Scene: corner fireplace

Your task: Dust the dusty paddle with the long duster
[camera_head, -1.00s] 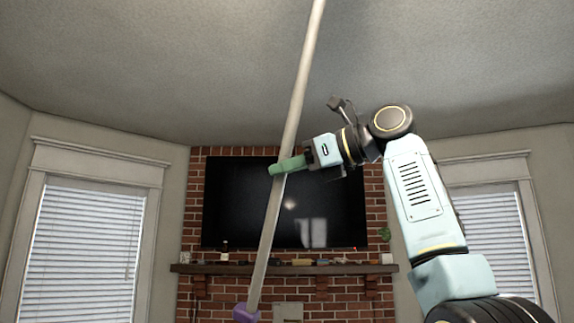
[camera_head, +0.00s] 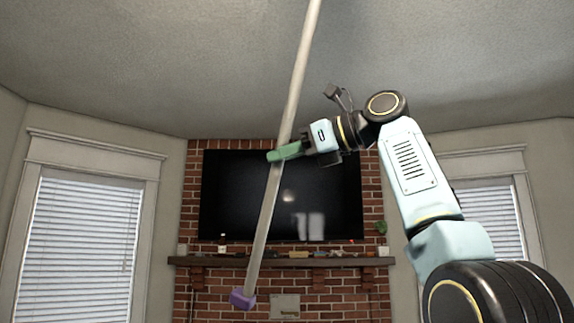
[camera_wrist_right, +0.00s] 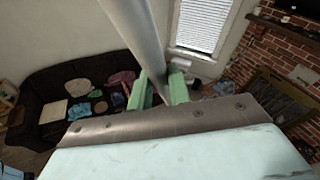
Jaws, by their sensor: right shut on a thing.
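The long duster (camera_head: 268,200) is a long pale pole with a purple block-shaped end (camera_head: 243,299) at the bottom; its top runs out of the head view. My right gripper (camera_head: 284,152), with green fingers, is shut on the pole and holds it up, tilted, in front of the television. In the right wrist view the pole (camera_wrist_right: 140,38) passes between the green fingers (camera_wrist_right: 158,92). My left gripper is not in view. I cannot make out the dusty paddle for certain in either view.
A black television (camera_head: 330,195) hangs on the brick chimney wall above a wooden mantel (camera_head: 215,261) with several small things. Windows with blinds (camera_head: 75,250) stand on both sides.

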